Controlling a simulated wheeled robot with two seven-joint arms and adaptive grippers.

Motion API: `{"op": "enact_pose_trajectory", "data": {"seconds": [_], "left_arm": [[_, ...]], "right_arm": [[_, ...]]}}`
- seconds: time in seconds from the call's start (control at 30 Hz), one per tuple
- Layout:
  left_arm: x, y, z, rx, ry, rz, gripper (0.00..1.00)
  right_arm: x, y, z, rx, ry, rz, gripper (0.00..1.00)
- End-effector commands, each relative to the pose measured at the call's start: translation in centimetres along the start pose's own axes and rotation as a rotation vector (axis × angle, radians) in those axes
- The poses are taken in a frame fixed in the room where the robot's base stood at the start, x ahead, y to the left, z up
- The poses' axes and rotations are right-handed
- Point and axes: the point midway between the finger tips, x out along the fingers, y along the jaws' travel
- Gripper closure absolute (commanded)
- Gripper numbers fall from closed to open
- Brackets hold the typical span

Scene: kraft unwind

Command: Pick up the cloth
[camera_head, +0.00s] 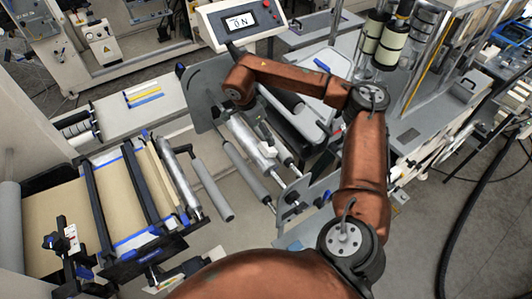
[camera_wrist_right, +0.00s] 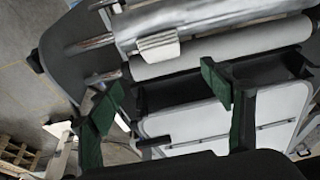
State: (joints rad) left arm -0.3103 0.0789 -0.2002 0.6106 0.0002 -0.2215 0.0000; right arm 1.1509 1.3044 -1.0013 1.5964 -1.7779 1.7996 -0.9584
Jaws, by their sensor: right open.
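No cloth is clearly identifiable. A small pale ribbed piece (camera_wrist_right: 158,46) rests against the metal rollers in the right wrist view and may be cloth or a fitting; I cannot tell which. A similar small white piece (camera_head: 267,142) shows on the roller in the head view. My right gripper (camera_wrist_right: 160,88) is open, with its two green-padded fingers apart and nothing between them. The rollers lie beyond its fingertips. In the head view my right arm reaches over the machine, and its gripper cannot be made out there. My left gripper is not in view.
A grey roller (camera_wrist_right: 222,47) crosses ahead of the fingers, with a white tray (camera_wrist_right: 203,122) beyond the gap. A grey side plate (camera_head: 205,92) and a control box (camera_head: 240,22) reading ON stand near my arm. A brown paper web (camera_head: 58,217) is at left.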

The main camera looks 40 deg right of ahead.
Motion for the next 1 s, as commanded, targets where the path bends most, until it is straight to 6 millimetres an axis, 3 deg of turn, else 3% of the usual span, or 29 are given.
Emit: {"op": "enact_pose_trajectory", "data": {"seconds": [0.1, 0.23, 0.57, 0.83, 1.0], "left_arm": [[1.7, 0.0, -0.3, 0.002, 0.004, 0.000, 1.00], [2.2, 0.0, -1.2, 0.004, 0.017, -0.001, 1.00], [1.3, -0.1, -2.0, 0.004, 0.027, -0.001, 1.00], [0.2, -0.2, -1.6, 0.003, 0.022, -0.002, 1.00], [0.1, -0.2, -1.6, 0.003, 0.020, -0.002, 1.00]], "right_arm": [[1.7, 0.0, 0.5, 0.001, 0.000, 0.002, 0.28], [2.5, 0.0, 0.6, 0.002, 0.001, 0.004, 0.28], [5.5, 0.0, 0.5, 0.003, 0.000, 0.006, 0.28], [9.2, -0.3, 0.6, 0.004, 0.001, 0.006, 0.28], [10.1, -0.3, 0.6, 0.004, 0.000, 0.004, 0.28]]}}
